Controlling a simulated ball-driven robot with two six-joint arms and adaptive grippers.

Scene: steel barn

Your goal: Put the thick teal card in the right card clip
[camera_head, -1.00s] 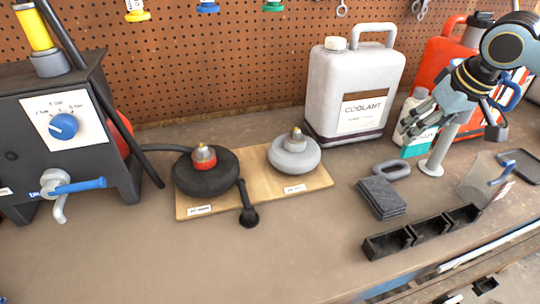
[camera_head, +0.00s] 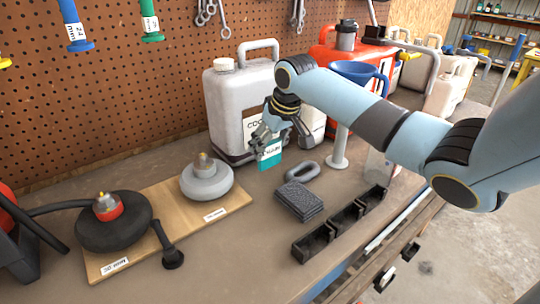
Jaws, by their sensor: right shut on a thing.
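The teal card (camera_head: 269,154) is upright in my right gripper (camera_head: 268,133), its lower part showing below the fingers. The gripper is shut on it, in front of the coolant jug and apparently above the bench. Two round bases with small metal tops, which look like the card clips, stand on a wooden board (camera_head: 160,213). The left base (camera_head: 112,226) is black with a red and gold top. The right base (camera_head: 206,184) is grey with a gold-grey top, to the left of the card and apart from it. My left gripper is out of view.
A coolant jug (camera_head: 222,105) stands behind the card. A grey ring (camera_head: 303,173), a dark stack of pads (camera_head: 298,201) and a black compartment tray (camera_head: 335,233) lie to the right.

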